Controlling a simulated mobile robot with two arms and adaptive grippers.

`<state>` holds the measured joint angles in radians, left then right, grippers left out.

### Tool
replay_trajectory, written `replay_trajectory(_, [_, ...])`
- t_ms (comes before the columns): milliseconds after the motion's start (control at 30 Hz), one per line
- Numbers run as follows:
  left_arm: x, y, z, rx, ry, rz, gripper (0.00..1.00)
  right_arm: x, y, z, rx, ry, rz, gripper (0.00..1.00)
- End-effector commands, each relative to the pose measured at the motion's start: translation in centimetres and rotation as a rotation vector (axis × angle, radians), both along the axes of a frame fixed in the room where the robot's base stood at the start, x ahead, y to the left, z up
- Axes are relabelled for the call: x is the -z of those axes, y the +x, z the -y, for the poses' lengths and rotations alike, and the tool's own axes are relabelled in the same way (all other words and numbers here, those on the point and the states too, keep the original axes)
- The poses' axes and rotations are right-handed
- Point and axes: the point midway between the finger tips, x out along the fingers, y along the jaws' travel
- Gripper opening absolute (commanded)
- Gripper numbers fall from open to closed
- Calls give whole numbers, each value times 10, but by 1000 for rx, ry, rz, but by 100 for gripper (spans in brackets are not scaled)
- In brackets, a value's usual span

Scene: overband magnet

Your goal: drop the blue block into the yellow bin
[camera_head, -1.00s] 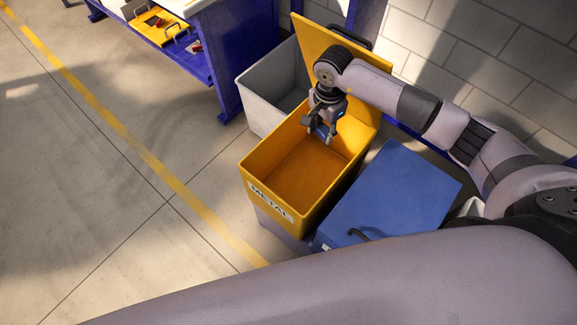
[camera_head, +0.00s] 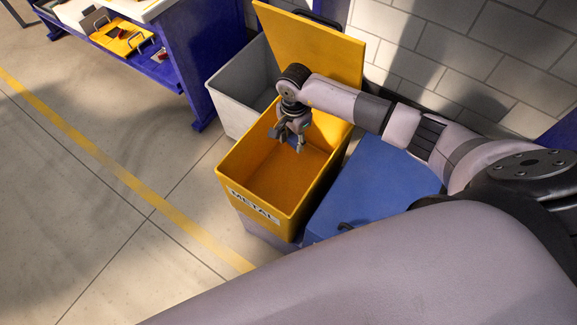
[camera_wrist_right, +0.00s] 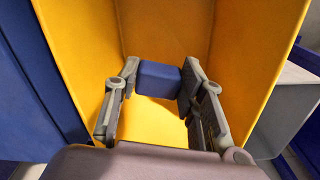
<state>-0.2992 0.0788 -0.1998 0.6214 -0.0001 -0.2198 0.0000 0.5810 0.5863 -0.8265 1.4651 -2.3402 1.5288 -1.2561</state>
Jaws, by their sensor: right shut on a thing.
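The yellow bin (camera_head: 232,170) stands open on the floor with a METAL label on its front and its lid raised at the back. My right gripper (camera_head: 291,143) points down over the bin's opening, toward its back part. In the right wrist view my right gripper (camera_wrist_right: 160,84) is shut on the blue block (camera_wrist_right: 157,79), held between its two fingertips. The bin's yellow inner walls (camera_wrist_right: 85,45) surround the view there. In the head view the block is mostly hidden by the fingers. My left gripper is not in view.
A grey bin (camera_head: 238,97) stands behind and left of the yellow one. A blue lidded bin (camera_head: 370,185) stands close at its right. A blue bench (camera_head: 185,60) is at the upper left. A block wall (camera_head: 480,60) is behind. Floor at the left is clear.

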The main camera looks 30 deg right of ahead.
Motion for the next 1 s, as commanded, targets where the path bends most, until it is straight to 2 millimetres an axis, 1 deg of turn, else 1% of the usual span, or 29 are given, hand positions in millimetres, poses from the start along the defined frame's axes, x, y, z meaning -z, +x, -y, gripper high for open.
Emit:
replay_trajectory(200, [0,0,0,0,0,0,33,0,0,0,0,0,1,8])
replay_trajectory(233, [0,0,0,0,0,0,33,0,0,0,0,0,1,38])
replay_trajectory(567, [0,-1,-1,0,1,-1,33,0,0,0,0,-1,0,60])
replay_trajectory(767, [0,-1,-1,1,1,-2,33,0,0,0,0,-1,0,60])
replay_trajectory(867, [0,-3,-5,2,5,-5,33,0,0,0,0,-1,0,60])
replay_trajectory(967, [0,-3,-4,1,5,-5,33,-7,1,1,0,-1,2,60])
replay_trajectory(1000, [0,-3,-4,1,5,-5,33,-12,1,1,-1,-2,4,60])
